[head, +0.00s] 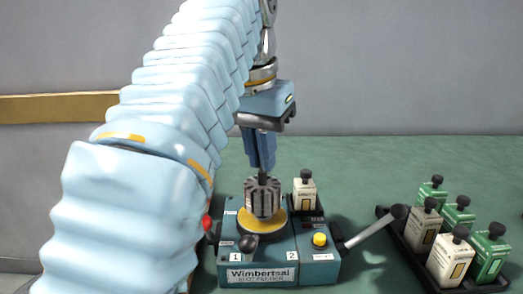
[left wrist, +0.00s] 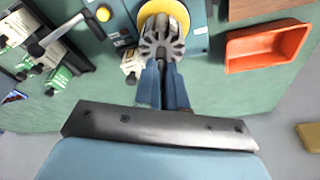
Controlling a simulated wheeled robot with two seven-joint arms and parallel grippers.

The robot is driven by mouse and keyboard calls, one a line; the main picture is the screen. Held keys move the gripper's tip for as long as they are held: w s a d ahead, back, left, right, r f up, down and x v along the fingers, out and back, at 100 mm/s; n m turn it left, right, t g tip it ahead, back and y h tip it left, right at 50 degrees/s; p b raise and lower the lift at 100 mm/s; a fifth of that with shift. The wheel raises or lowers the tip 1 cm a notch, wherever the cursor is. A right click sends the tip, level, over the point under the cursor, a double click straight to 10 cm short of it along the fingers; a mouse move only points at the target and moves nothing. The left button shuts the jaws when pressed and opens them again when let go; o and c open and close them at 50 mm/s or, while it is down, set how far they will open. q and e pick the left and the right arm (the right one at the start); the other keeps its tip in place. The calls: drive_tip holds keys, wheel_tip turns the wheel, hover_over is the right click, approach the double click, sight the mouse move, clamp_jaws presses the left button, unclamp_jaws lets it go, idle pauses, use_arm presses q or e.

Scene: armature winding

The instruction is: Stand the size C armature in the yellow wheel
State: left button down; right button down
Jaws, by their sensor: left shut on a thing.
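The grey slotted armature (head: 262,196) is upright over the yellow wheel (head: 239,222) on top of the teal Wimbertsal machine (head: 258,271). My left gripper (head: 262,168) points down and is shut on the armature's upper shaft. In the left wrist view, the fingers (left wrist: 165,88) meet at the armature (left wrist: 162,40), with the yellow wheel (left wrist: 163,8) behind it. I cannot tell whether the armature's lower end is seated in the wheel or just above it. No size letter is readable on it. My right gripper is not in view.
The machine has a yellow button (head: 320,240), a black knob (head: 249,244) and a lever (head: 376,229) at its right. A white bottle (head: 305,191) stands behind it. A black tray (head: 413,250) of bottles is at right. An orange tray (left wrist: 266,48) shows in the wrist view.

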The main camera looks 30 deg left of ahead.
use_arm(q)
drive_tip(key=c, duration=1.1)
unclamp_jaws()
drive_tip(key=shift+w+p+v, duration=0.2)
drive_tip(key=shift+p+v, duration=0.45)
drive_tip(key=shift+v, duration=0.1)
drive_tip(key=shift+w+p+v, duration=0.15)
drive_tip(key=shift+p+v, duration=0.45)
drive_tip(key=shift+v, duration=0.15)
drive_tip(key=shift+w+p+v, duration=0.2)
drive_tip(key=shift+p+v, duration=0.45)
drive_tip(key=shift+v, duration=0.1)
drive_tip(key=shift+r, duration=0.1)
